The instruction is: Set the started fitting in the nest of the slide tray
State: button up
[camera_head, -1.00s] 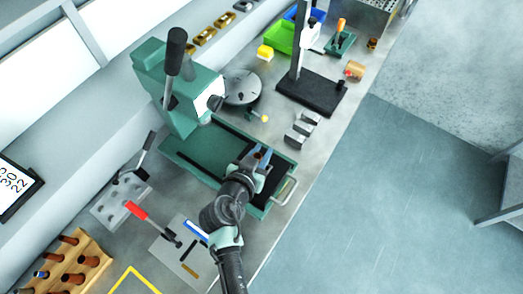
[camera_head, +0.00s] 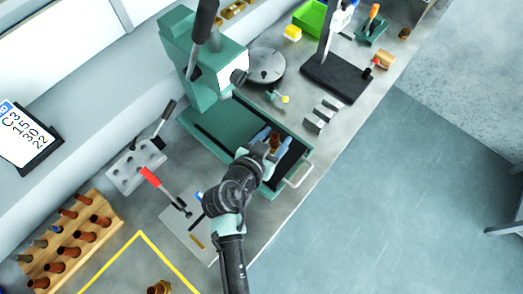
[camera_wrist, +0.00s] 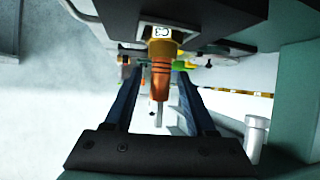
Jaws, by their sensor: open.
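My gripper (camera_head: 267,139) is open over the slide tray (camera_head: 290,160) of the green press, with its blue fingers spread. A copper-brown fitting (camera_head: 275,142) stands between the fingertips in the head view. In the wrist view the orange fitting (camera_wrist: 161,78) with dark rings lies between the two blue fingers, with visible gaps on both sides. A brass-coloured collar with a "C3" label is at its upper end there. The nest is hidden by the fitting and the gripper, so how fully the fitting sits in it cannot be told.
The green press head (camera_head: 205,65) rises left of the tray. Grey blocks (camera_head: 320,114) and a black stand (camera_head: 336,78) are beyond it. Open floor lies right.

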jog(key=b+v, duration=0.1)
jog(key=v, duration=0.8)
